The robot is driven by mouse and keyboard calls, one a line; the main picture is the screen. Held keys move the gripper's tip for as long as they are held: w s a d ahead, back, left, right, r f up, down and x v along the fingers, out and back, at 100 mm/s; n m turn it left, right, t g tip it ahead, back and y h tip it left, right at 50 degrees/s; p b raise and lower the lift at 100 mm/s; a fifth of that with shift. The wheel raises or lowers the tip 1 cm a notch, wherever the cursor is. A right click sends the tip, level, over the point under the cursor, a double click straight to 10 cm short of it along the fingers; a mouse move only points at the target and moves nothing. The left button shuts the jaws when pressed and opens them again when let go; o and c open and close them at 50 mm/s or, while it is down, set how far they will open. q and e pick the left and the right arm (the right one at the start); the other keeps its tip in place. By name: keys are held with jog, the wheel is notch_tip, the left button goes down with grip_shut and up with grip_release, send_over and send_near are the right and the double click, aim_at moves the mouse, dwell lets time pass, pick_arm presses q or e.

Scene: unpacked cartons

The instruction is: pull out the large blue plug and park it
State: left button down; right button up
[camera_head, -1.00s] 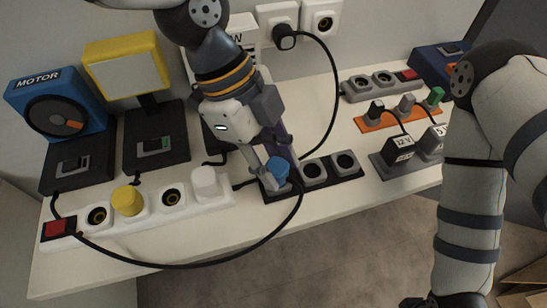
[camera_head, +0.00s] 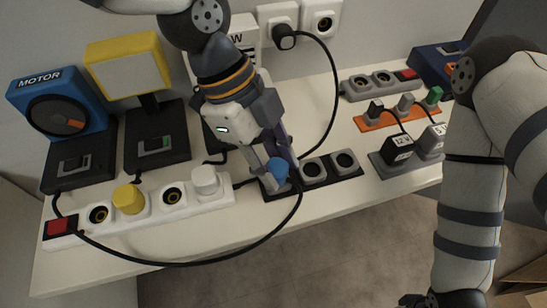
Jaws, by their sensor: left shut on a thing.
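The large blue plug (camera_head: 278,171) is at the left end of the dark socket strip (camera_head: 328,169), with its black cable running down and left. My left gripper (camera_head: 276,163) comes down from above and is shut on the blue plug. The fingers partly cover it, so I cannot tell how deep it sits in the socket. Two round grey sockets to its right are empty. My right gripper (camera_head: 442,299) hangs at the bottom edge, mostly cut off, clear of the table; its fingers are not clear.
A white power strip (camera_head: 150,211) with yellow and white plugs and a red switch lies left. The black cable loops along the front edge. An orange rail (camera_head: 378,121), black and grey adapters (camera_head: 397,148) and a grey strip (camera_head: 354,92) stand right. The motor box (camera_head: 60,103) and yellow lamp (camera_head: 127,69) stand behind left.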

pick_arm(q)
jog(key=c, duration=1.2)
grip_release()
jog(key=shift+r, duration=0.1)
